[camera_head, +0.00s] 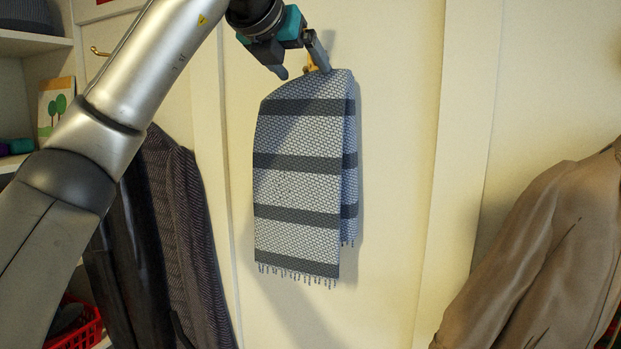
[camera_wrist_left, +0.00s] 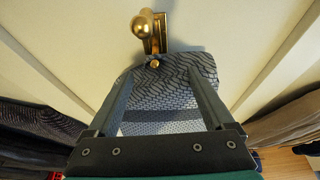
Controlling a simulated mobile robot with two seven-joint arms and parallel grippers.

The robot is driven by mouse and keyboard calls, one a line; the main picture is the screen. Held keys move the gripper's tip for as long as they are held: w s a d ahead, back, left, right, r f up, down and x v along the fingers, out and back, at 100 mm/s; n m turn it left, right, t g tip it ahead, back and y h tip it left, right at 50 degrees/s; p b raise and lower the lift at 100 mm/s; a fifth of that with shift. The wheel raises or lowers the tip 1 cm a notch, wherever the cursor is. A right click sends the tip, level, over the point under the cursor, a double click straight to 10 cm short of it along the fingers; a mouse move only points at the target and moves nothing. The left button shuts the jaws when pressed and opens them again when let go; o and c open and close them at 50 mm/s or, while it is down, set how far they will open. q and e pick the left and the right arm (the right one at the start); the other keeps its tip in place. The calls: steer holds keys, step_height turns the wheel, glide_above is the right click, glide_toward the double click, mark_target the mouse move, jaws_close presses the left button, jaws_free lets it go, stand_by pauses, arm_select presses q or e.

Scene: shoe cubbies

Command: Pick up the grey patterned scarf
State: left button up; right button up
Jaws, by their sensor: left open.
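The grey patterned scarf (camera_head: 300,185) has dark stripes and a fringed lower edge. It hangs from a brass hook on the cream wall panel in the head view. In the left wrist view the top of the scarf (camera_wrist_left: 170,88) shows below the brass hook (camera_wrist_left: 151,30). My left gripper (camera_head: 300,70) is open at the top of the scarf, just in front of the hook. In the left wrist view its two fingers (camera_wrist_left: 163,90) stand apart with the scarf showing between them. Whether they touch the cloth I cannot tell. My right gripper is not in view.
A dark coat (camera_head: 165,230) hangs to the left and a beige coat (camera_head: 545,260) to the right. Shelves with a tree picture (camera_head: 56,105) and a red basket (camera_head: 78,325) stand at the far left. The panel right of the scarf is bare.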

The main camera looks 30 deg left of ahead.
mark_target(311, 84)
arm_select(q)
steer(key=p+x, duration=0.1)
steer(key=x, duration=0.2)
steer(key=p+x, duration=0.1)
steer(key=x, duration=0.2)
steer(key=shift+a, duration=0.25)
jaws_close()
stand_by(0.5)
